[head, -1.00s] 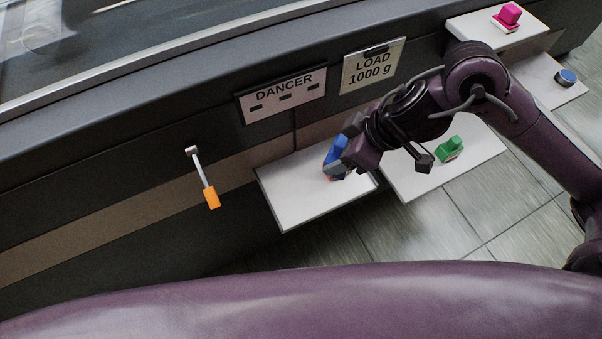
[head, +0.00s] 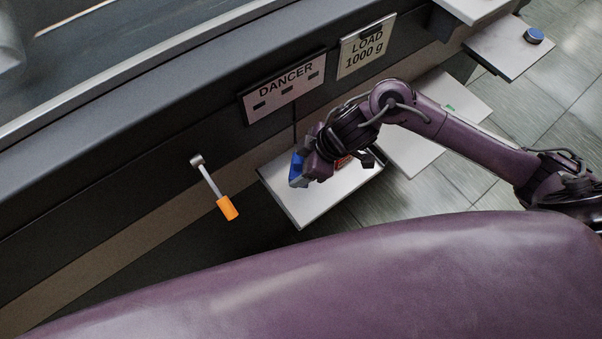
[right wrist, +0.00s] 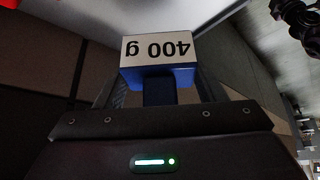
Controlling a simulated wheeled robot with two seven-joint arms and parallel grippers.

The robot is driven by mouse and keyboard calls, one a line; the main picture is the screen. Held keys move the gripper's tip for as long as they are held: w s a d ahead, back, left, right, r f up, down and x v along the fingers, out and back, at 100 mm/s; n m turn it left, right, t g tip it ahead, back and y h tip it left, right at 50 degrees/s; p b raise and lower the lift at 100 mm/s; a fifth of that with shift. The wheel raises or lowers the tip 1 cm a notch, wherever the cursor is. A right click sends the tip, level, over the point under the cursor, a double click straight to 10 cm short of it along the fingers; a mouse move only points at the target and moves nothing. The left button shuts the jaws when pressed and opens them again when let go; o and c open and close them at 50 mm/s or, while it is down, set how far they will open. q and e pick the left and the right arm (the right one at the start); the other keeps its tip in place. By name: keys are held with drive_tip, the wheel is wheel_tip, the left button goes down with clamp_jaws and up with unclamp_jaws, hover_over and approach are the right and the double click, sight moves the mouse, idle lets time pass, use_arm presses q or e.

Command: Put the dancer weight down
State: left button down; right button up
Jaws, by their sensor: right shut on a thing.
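My right gripper (head: 304,174) is shut on a blue weight (head: 296,166) over the left part of a white shelf (head: 310,211) below the DANCER sign (head: 285,88). In the right wrist view the blue weight (right wrist: 158,77) sits between the fingers, its "400 g" label upside down. I cannot tell whether it touches the shelf. A red thing (head: 343,161) shows partly behind my gripper, at the shelf; the arm hides most of it. My left gripper is not in view.
A sign reading LOAD 1000 g (head: 367,46) is on the machine's side. An orange-handled lever (head: 228,207) sticks out left of the shelf. A second white shelf (head: 412,155) has a green thing (head: 450,108), mostly hidden. A blue knob (head: 534,36) is on another shelf at upper right.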

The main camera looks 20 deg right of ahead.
drive_tip(key=shift+f, duration=0.4)
drive_tip(key=shift+d+f, duration=0.1)
drive_tip(key=shift+f, duration=0.15)
wheel_tip(320, 180, down, 4)
drive_tip(key=shift+r, duration=0.2)
drive_tip(key=shift+f, duration=0.25)
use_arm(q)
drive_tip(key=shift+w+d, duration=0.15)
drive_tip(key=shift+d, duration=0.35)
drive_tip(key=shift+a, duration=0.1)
use_arm(e)
drive_tip(key=shift+f, duration=0.1)
drive_tip(key=o, duration=1.3)
drive_tip(key=shift+c, duration=0.2)
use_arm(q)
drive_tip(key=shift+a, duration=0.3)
